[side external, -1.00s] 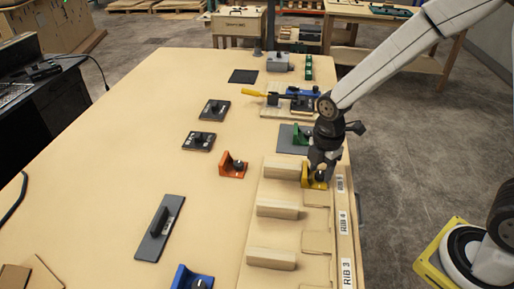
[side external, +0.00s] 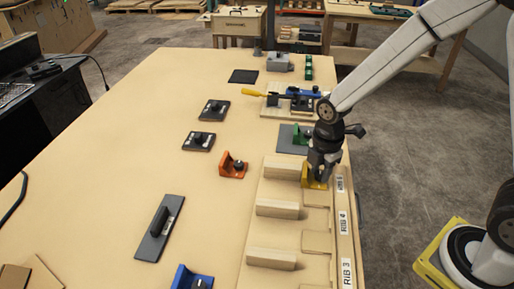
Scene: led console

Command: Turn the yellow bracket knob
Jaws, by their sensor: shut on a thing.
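The yellow bracket (side external: 309,174) stands on the right part of the table, at the far end of the row of wooden rib blocks. My gripper (side external: 319,176) points down over it and is shut on the bracket's knob. The knob itself is hidden by the fingers, so its angle cannot be told.
An orange bracket (side external: 232,167) stands to the left, and a green bracket (side external: 301,136) just behind my gripper. Wooden rib blocks (side external: 277,208) line the near side. A blue bracket (side external: 190,279) is at the front. The table's middle left (side external: 120,160) is clear.

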